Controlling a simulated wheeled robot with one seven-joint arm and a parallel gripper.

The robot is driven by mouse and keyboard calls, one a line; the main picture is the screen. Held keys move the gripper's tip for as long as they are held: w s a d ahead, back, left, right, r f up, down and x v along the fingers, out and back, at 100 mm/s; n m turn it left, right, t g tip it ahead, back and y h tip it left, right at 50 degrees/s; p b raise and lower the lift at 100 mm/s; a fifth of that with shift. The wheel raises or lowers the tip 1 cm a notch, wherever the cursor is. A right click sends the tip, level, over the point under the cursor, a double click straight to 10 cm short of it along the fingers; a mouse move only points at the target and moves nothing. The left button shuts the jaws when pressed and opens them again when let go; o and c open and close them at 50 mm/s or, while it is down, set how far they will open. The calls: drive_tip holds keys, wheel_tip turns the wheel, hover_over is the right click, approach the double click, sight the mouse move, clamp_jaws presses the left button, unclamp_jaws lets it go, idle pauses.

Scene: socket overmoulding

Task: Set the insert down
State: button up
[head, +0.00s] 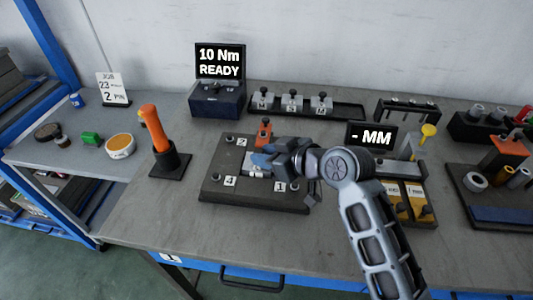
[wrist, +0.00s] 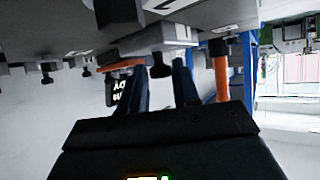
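A dark fixture plate (head: 215,188) with numbered corners lies mid-table. A silver block (head: 258,185), probably the insert, shows in its middle, partly hidden by my gripper. My gripper (head: 262,162) is low over the plate, reaching in from the right, with its fingers at the block. In the wrist view the two dark blue fingers stand apart, and a small dark knob (wrist: 160,69) under a pale block (wrist: 158,40) shows between their tips. I cannot tell whether the fingers touch the knob.
An orange tool (head: 157,130) stands upright in a black holder left of the plate. An orange clamp (head: 264,130) rises at its back edge. Behind is a rack (head: 347,111) with three silver blocks. A display (head: 371,135) and yellow trays (head: 420,203) stand right. The front table strip is clear.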

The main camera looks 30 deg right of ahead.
drive_tip(key=o, duration=0.4)
drive_tip(key=shift+c, duration=0.2)
drive_tip(key=shift+r, duration=0.25)
drive_tip(key=shift+s+d, duration=0.15)
drive_tip(key=shift+s, duration=0.15)
drive_tip(key=v, duration=1.1)
drive_tip(key=shift+b, duration=0.3)
drive_tip(key=shift+s, duration=0.15)
